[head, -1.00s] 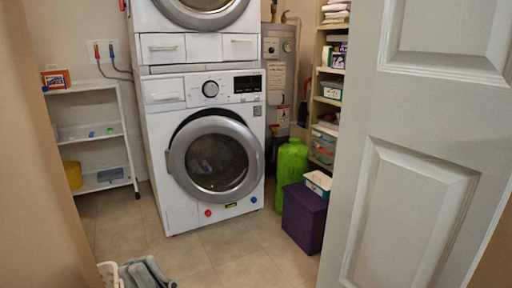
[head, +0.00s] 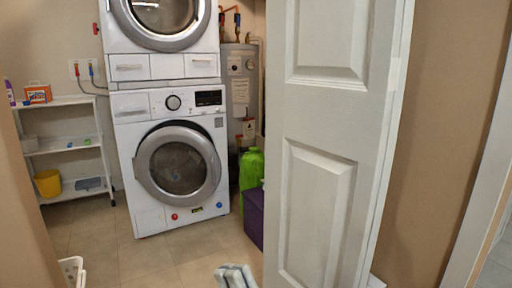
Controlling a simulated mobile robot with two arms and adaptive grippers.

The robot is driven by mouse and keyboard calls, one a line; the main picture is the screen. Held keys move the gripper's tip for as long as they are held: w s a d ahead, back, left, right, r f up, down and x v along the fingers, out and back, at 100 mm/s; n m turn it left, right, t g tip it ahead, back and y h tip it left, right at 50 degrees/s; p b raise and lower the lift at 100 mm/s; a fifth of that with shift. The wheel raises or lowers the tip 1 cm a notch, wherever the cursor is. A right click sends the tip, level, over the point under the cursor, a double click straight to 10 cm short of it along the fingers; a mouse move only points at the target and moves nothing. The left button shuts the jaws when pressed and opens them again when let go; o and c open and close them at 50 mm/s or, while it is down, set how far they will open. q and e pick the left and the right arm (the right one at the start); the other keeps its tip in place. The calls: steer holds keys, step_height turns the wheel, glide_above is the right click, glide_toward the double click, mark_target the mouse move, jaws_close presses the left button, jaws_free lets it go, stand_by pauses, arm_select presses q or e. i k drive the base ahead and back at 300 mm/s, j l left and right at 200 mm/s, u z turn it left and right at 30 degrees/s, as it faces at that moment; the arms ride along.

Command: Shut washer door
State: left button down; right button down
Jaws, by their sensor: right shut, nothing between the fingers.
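The white front-loading washer (head: 140,214) stands against the back wall, under a second stacked machine. Its round grey-rimmed washer door (head: 180,165) sits over the opening. A dark crescent shows along the door's top and right edge, so it looks slightly ajar. My right gripper (head: 235,271) is at the bottom edge of the head view, low and well short of the washer, touching nothing I can see. Its grey fingers are shut and empty. My left gripper is not in view.
A purple box (head: 254,215) and green jug (head: 250,168) stand right of the washer. A white shelf rack (head: 65,150) is at left, a white basket (head: 72,270) front left. Tiled floor before the washer is clear.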

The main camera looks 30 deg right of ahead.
mark_target(143, 165)
steer(key=i+z, duration=0.2)
steer(key=z, duration=0.2)
steer(key=i+z, duration=0.25)
steer(key=z, duration=0.15)
steer(key=i+j+z, duration=0.15)
steer(key=z, duration=0.2)
steer(key=i+j, duration=0.55)
steer(key=i, duration=0.15)
steer(key=i+j, duration=0.6)
steer(key=i, duration=0.15)
